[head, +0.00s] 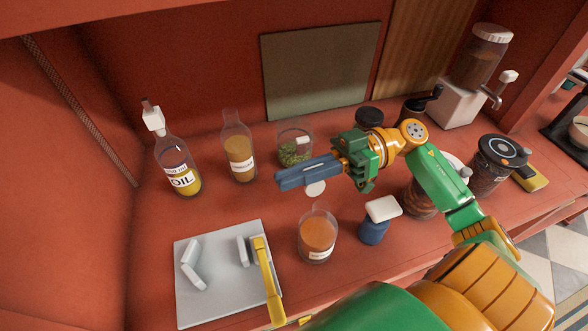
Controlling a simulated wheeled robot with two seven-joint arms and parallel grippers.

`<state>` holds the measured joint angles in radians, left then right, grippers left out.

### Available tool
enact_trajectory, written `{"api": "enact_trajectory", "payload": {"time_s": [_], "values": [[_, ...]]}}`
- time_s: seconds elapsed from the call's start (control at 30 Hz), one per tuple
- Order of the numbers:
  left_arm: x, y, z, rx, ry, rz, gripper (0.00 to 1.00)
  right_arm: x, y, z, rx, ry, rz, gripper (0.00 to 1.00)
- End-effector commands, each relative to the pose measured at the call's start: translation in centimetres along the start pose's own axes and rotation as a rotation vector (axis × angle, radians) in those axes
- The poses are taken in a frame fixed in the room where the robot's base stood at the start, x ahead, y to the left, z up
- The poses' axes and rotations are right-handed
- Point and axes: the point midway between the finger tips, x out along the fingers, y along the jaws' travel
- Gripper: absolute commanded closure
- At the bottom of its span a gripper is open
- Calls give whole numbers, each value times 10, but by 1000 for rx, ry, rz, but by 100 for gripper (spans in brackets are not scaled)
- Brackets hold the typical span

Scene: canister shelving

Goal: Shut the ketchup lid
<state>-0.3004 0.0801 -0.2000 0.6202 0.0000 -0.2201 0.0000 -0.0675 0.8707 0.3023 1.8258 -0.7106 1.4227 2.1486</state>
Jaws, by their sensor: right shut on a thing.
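A clear glass jar (318,238) with orange-red contents stands upright near the front of the counter. Its small label is too small to read, but it looks like the ketchup. Its top looks open. My right gripper (298,176) reaches in from the right, above and behind this jar, with its blue fingers pointing left. It is shut, and a white round piece (316,188) that looks like a lid shows just under the fingers. The fingers hide part of it, and the piece is apart from the jar. My left gripper is not in view.
A blue jar with a white top (374,229) stands close right of the ketchup jar. A green-filled jar (294,150), brown bottle (241,158) and oil bottle (180,172) stand behind. A pale board (210,300) with white pieces and a yellow-handled item (268,280) lies front left.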

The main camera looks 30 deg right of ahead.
Motion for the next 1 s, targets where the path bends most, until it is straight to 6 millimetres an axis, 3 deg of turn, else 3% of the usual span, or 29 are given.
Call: {"api": "enact_trajectory", "payload": {"time_s": [0.57,1.0], "values": [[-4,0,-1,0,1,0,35,0,-28,6,-528,0,-1,100],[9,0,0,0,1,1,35,0,-45,22,-948,1,0,100]]}}
